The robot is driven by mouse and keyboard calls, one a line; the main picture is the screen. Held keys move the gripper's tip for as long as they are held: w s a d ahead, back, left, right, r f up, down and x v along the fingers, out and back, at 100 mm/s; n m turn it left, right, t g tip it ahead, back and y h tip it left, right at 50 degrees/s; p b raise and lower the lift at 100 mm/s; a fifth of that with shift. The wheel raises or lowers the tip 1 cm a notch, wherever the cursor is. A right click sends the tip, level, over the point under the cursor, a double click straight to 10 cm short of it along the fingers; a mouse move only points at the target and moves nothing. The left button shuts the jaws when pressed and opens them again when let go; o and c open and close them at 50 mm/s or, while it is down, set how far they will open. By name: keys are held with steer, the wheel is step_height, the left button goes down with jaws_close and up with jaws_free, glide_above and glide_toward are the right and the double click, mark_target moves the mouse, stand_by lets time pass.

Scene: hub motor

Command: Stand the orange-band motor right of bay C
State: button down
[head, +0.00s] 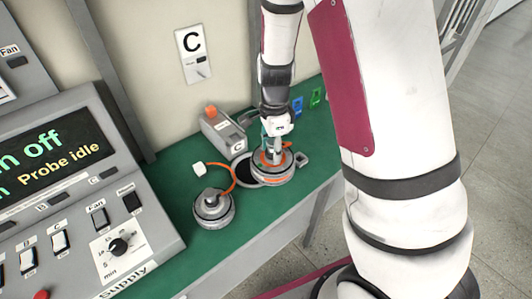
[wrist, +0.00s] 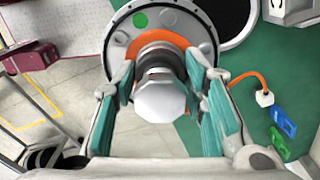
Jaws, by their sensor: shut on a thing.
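The orange-band motor (head: 268,177) is upright at the bench's front edge, right of and partly over a black round pad (head: 243,173). I cannot tell whether its base touches the bench. My gripper (head: 277,146) points down at it. In the wrist view, the teal fingers of my gripper (wrist: 160,78) are shut on its upper shaft, below a pale hex top. The motor's orange band (wrist: 165,46) and a green dot on its flange show there. The bay C sign (head: 193,52) is on the back wall, left of the motor.
A second grey motor (head: 212,210) with an orange cable and white plug stands front left. A grey box (head: 221,133) with an orange top is behind. Blue (head: 297,105) and green (head: 316,98) clips lie at the back right. A control console (head: 85,190) fills the left.

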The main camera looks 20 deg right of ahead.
steer(key=w+d+b, duration=0.5)
steer(key=w+d, duration=0.1)
steer(key=d, duration=0.5)
steer(key=w+d+b, duration=0.5)
steer(key=w+d, duration=0.1)
steer(key=d, duration=0.6)
steer(key=w+d+b, duration=0.5)
steer(key=d, duration=0.7)
steer(key=shift+w+r+b, duration=0.15)
steer(key=shift+w+b, duration=0.25)
steer(key=shift+d, duration=0.1)
step_height(320, 180, down, 11)
steer(key=b, duration=0.4)
steer(key=shift+b, duration=0.4)
stand_by(0.9)
steer(key=shift+f+b, duration=0.3)
steer(key=shift+f, duration=0.5)
steer(key=shift+f, duration=0.15)
steer(key=shift+f, duration=0.35)
